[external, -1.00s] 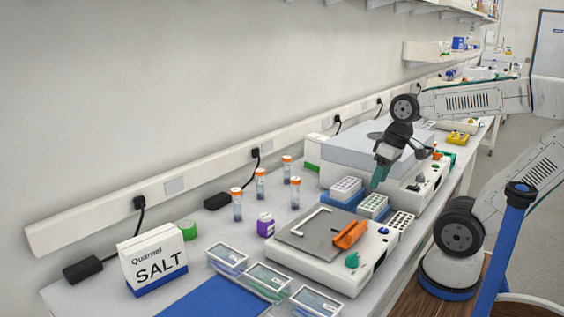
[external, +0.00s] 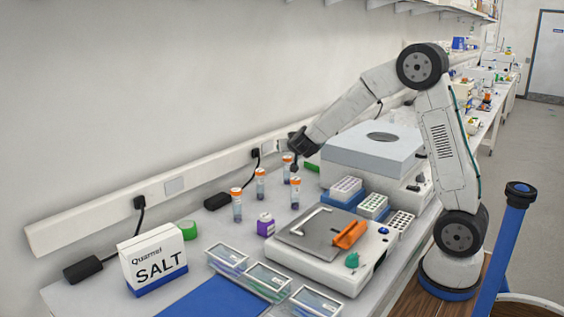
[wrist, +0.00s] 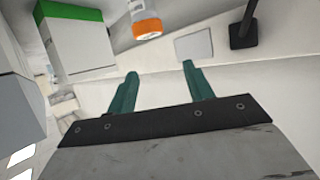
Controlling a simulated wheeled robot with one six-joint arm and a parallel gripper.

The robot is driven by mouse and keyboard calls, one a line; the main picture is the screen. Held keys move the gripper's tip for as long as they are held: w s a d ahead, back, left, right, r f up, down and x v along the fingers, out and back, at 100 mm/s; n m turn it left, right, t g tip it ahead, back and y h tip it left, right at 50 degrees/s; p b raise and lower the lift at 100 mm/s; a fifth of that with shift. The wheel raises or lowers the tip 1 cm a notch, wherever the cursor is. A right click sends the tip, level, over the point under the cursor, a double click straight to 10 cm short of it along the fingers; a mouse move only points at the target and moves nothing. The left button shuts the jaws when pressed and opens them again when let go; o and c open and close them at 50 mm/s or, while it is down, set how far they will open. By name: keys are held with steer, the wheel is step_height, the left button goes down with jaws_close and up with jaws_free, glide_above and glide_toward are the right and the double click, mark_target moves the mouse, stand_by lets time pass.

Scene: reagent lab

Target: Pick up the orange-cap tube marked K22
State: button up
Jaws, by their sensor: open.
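Several orange-cap tubes stand upright on the bench in the external view: a left one (external: 237,207), a middle one (external: 260,186), a front right one (external: 295,195) and a back one (external: 287,170). Their markings are too small to read, so I cannot tell which is K22. My gripper (external: 295,165) is down near the back and front right tubes and partly overlaps them in this view. In the wrist view my gripper (wrist: 160,75) has its two green fingers apart with nothing between them. One orange-cap tube (wrist: 146,25) shows beyond the fingertips at the top.
A purple-labelled bottle (external: 266,225) and a balance-like device with an orange piece (external: 350,234) stand in front of the tubes. A large grey-topped machine (external: 372,150) and tube racks (external: 372,206) are to the right. The wall with its trunking (external: 215,174) is close behind.

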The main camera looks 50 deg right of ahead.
mark_target(288, 164)
steer(key=f, duration=0.4)
steer(key=shift+d+f, duration=0.15)
steer(key=shift+d, duration=0.1)
step_height(288, 164, down, 3)
steer(key=shift+r, duration=0.15)
steer(key=shift+x, duration=1.15)
steer(key=shift+w+d+f, duration=0.2)
steer(key=shift+w+f, duration=0.05)
steer(key=shift+w, duration=0.05)
steer(key=c, duration=1.1)
